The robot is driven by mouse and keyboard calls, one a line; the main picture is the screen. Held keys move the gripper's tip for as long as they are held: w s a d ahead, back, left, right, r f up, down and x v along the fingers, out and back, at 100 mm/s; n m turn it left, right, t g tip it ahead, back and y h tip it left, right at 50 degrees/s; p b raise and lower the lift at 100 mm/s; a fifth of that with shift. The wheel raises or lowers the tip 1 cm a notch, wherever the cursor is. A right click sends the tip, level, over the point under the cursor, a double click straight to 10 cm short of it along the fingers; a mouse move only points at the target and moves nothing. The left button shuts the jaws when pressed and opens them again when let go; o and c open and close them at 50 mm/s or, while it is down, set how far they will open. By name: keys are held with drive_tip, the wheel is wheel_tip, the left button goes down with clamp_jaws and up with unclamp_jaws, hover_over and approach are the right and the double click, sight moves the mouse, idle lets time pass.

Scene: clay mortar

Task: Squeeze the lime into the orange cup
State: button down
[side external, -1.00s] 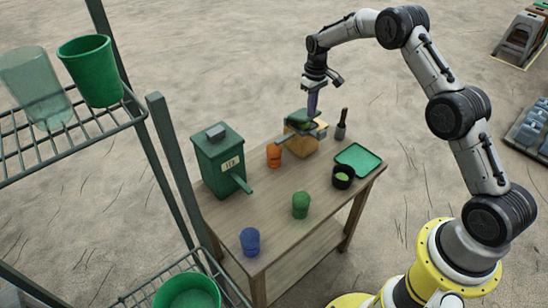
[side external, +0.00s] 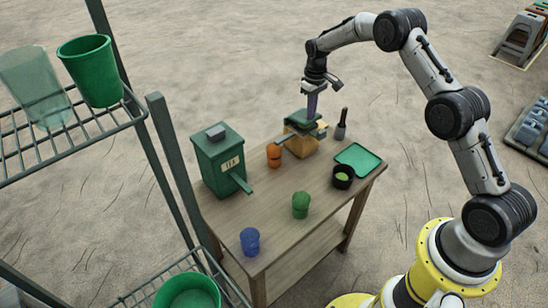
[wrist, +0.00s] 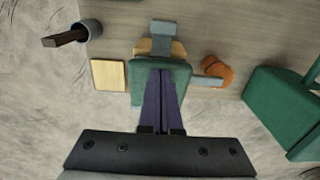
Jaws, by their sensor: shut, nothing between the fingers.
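The orange cup (side external: 274,156) stands upright on the wooden table, beside the squeezer (side external: 301,145). The squeezer has a tan body, a green top and a grey spout reaching toward the cup. In the wrist view the orange cup (wrist: 217,71) sits at the spout's end, right of the squeezer's green top (wrist: 145,85). My gripper (side external: 311,115) points down with its purple fingers shut and empty, at the green top. In the wrist view the fingertips overlap the top; contact is hard to tell. I see no lime in the squeezer; its inside is hidden.
A black bowl (side external: 343,177) holds something light green, near a green tray (side external: 359,158). A pestle stands in a grey holder (side external: 341,131). A shelf rack stands left.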

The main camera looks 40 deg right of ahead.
drive_tip(key=shift+s+f, duration=0.1)
drive_tip(key=shift+f, duration=0.6)
idle(0.9)
wheel_tip(320, 180, up, 8)
drive_tip(key=shift+r, duration=0.2)
idle(0.8)
